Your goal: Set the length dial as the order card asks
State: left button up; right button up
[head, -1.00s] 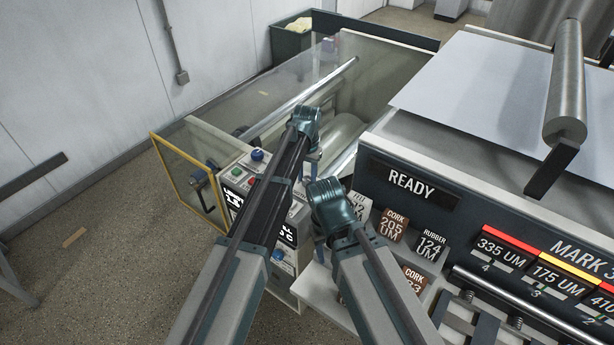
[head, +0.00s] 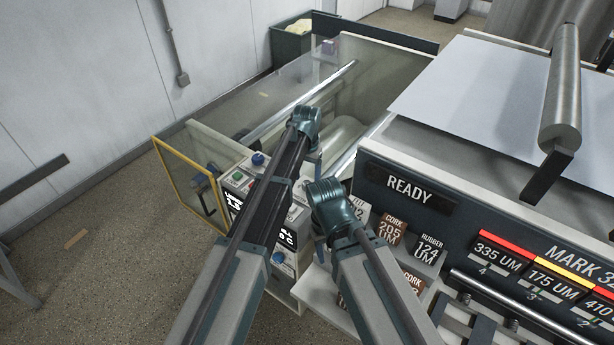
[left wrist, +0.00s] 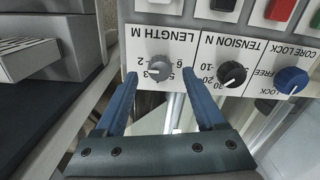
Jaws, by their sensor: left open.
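The length dial (left wrist: 158,68) is a grey knob under the label LENGTH M, upside down in the left wrist view. Printed numbers surround it; its exact setting is hard to read. My left gripper (left wrist: 159,82) is open, its two blue fingers on either side of the dial in the picture. I cannot tell whether they touch it. In the head view my arm links mostly hide this gripper and cover part of the control panel (head: 236,180). I cannot identify an order card in these frames.
The black tension knob (left wrist: 232,74) and blue core lock knob (left wrist: 291,80) sit beside the dial. Red and green buttons line the panel. In the head view, a READY display (head: 408,189), cork and rubber blocks (head: 393,229) and a yellow-framed guard (head: 190,185) are nearby.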

notch_tip(320, 180, up, 12)
jog(key=p, duration=1)
jog(key=shift+f+p, duration=0.15)
jog(key=shift+p, duration=0.25)
